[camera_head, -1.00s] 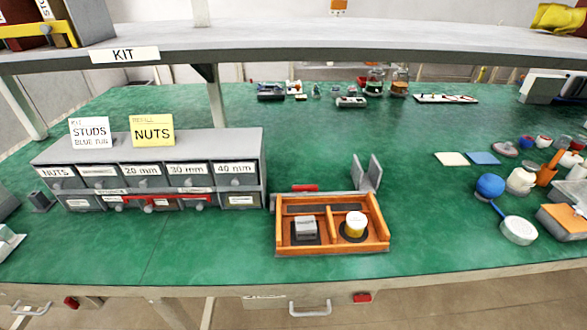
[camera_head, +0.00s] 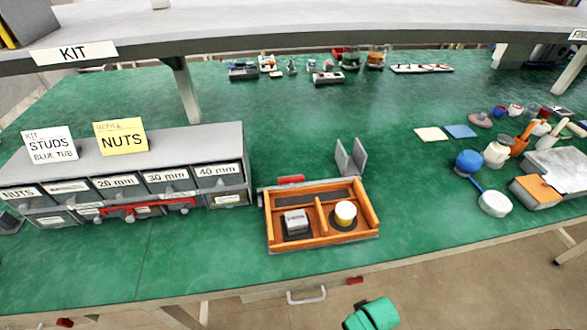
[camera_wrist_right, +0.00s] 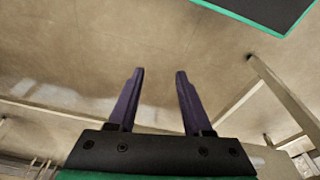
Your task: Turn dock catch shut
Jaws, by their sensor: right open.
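An orange wooden tray (camera_head: 373,212) sits in a grey dock (camera_head: 262,203) at the middle of the green table, in the head view. A small red piece (camera_head: 291,180), which looks like the dock catch, lies along the dock's back edge, left of two upright grey plates (camera_head: 351,158). Its exact turn is too small to tell. The tray holds a grey block (camera_head: 296,222) and a white-and-yellow round part (camera_head: 345,212). My right gripper (camera_wrist_right: 159,72) is open and empty in the right wrist view, with floor beyond it, away from the dock. My left gripper is out of view.
A grey drawer unit (camera_head: 220,150) with a red bar (camera_head: 150,207) across its front stands left of the tray. A blue ball-shaped part (camera_head: 468,163) and a white round dish (camera_head: 494,204) lie to the right. A shelf (camera_head: 250,32) spans above.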

